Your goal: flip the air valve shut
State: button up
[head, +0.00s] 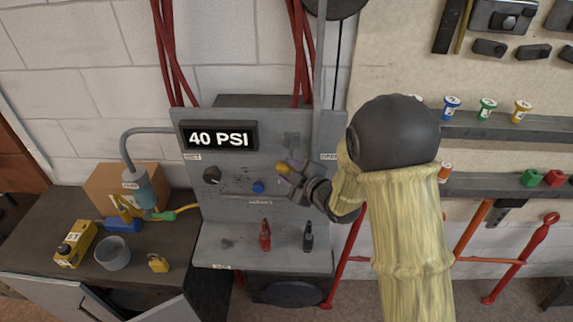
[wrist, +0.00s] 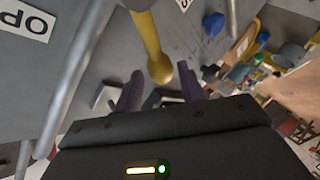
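The air valve's yellow lever (wrist: 148,38) hangs into the wrist view from the top and ends in a rounded tip. In the head view its yellow end (head: 283,167) shows on the grey panel, at my fingertips. My gripper (wrist: 160,80) is open, with its two fingers to either side of the lever's tip and gaps on both sides. My gripper (head: 291,178) partly hides the valve in the head view. A label reading "OP", cut off by the frame edge (wrist: 25,20), is at the upper left of the wrist view.
The grey panel (head: 225,165) carries a display (head: 218,136) reading 40 PSI, a black knob (head: 212,175) and a blue knob (head: 258,187). A red bottle-like object (head: 265,235) and a black one (head: 308,236) stand on the ledge below. A dark bench (head: 50,235) is at left.

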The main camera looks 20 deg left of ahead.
jog(key=shift+x, duration=0.8)
jog(key=shift+s, duration=0.1)
grip_shut()
